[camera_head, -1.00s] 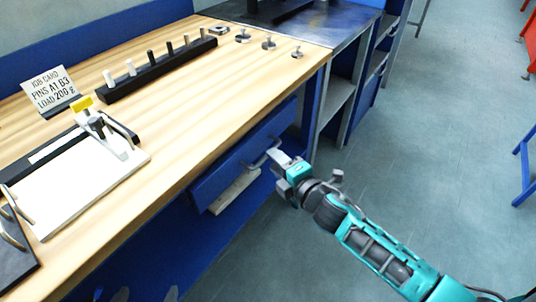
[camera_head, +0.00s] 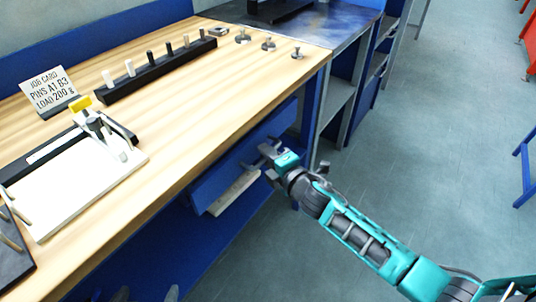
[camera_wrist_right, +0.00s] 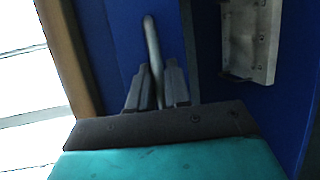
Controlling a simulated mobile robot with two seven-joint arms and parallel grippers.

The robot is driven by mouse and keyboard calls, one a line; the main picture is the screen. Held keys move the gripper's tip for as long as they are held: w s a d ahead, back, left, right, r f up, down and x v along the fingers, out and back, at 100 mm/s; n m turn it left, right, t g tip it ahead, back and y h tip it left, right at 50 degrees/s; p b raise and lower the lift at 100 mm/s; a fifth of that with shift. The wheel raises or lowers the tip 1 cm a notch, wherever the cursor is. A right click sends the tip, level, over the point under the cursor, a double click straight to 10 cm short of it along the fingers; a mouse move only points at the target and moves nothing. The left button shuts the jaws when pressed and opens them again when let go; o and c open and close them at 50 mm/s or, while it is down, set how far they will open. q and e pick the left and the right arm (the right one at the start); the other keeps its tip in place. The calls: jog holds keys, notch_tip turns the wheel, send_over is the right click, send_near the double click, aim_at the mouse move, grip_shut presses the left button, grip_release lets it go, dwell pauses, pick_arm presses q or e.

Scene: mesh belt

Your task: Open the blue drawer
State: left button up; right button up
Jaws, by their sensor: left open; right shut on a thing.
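The blue drawer (camera_head: 228,168) is under the front edge of the wooden bench. Its metal bar handle (camera_wrist_right: 152,45) is on the blue front in the right wrist view. My right gripper (camera_head: 266,160) is at the drawer front and shut on the handle. In the right wrist view its two dark fingers (camera_wrist_right: 158,85) stand on either side of the bar. The drawer front looks flush under the bench edge. Two grey fingertips of my left gripper (camera_head: 146,294) show at the bottom edge, apart and empty; the rest of it is out of frame.
The bench top (camera_head: 190,130) holds a black pin rack (camera_head: 160,72), a job card (camera_head: 50,90), a white plate with a clamp (camera_head: 80,190) and several weights. Open floor (camera_head: 420,130) lies to the right.

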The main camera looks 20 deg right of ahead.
grip_shut()
pick_arm(q)
jog(key=s+p, duration=0.1)
jog(key=s+r+p, duration=0.1)
jog(key=p, duration=0.1)
jog(key=shift+s+d+y, duration=0.1)
jog(key=shift+s+y, duration=0.2)
jog(key=shift+s, duration=0.05)
pick_arm(e)
jog(key=s+d, duration=1.6)
jog(key=s, duration=0.5)
jog(key=shift+d, duration=0.2)
pick_arm(q)
jog(key=shift+w+r, duration=0.2)
jog(key=shift+w, duration=0.05)
pick_arm(e)
jog(key=o, duration=0.6)
grip_release()
